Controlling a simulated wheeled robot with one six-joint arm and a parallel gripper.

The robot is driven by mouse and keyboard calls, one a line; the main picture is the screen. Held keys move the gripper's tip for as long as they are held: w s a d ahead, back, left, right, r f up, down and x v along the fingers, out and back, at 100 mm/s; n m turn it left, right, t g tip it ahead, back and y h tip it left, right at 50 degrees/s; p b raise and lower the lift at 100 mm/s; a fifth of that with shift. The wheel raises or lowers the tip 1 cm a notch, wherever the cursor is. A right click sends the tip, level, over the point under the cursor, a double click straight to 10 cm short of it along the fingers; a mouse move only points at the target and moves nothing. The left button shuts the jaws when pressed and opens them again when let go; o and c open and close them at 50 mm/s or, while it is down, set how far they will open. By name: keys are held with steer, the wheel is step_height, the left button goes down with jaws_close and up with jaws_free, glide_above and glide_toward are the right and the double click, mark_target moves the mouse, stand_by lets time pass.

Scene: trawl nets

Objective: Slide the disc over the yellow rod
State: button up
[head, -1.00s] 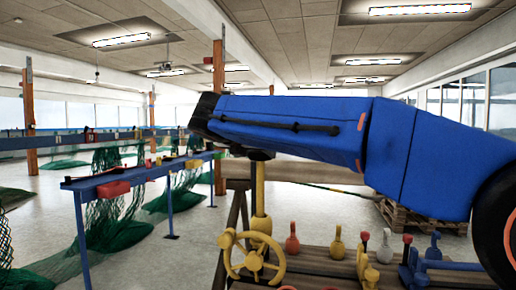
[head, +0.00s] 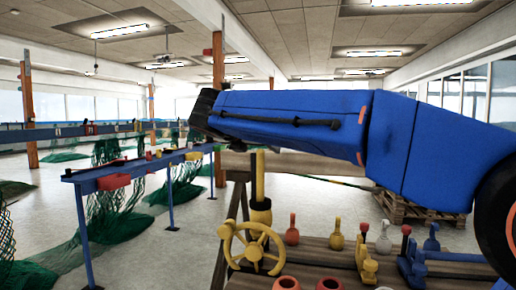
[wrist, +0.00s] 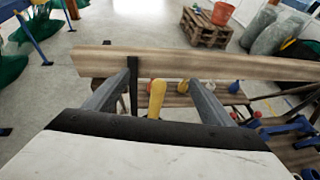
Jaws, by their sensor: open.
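The yellow rod (head: 259,178) stands upright at the back of the workbench in the head view, on a thicker yellow base (head: 261,211). In the wrist view the yellow rod (wrist: 157,97) shows between the two grey fingers. My gripper (wrist: 162,78) is open, with nothing visibly held. In the head view my gripper (head: 200,112) is a dark shape at the left end of my blue arm, up and left of the rod. A yellow spoked wheel (head: 251,247) stands in front of the rod. I cannot single out a disc for certain.
The wooden workbench (head: 315,253) carries several coloured bottle-shaped pieces and two red round pieces (head: 330,284) at its front. A wooden beam (wrist: 220,66) runs behind the rod. A blue bench (head: 140,166) with green nets is at left. A pallet (head: 425,215) lies behind.

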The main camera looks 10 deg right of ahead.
steer(key=shift+s+a, duration=0.1)
steer(key=v, duration=1.7)
steer(key=shift+a, duration=0.1)
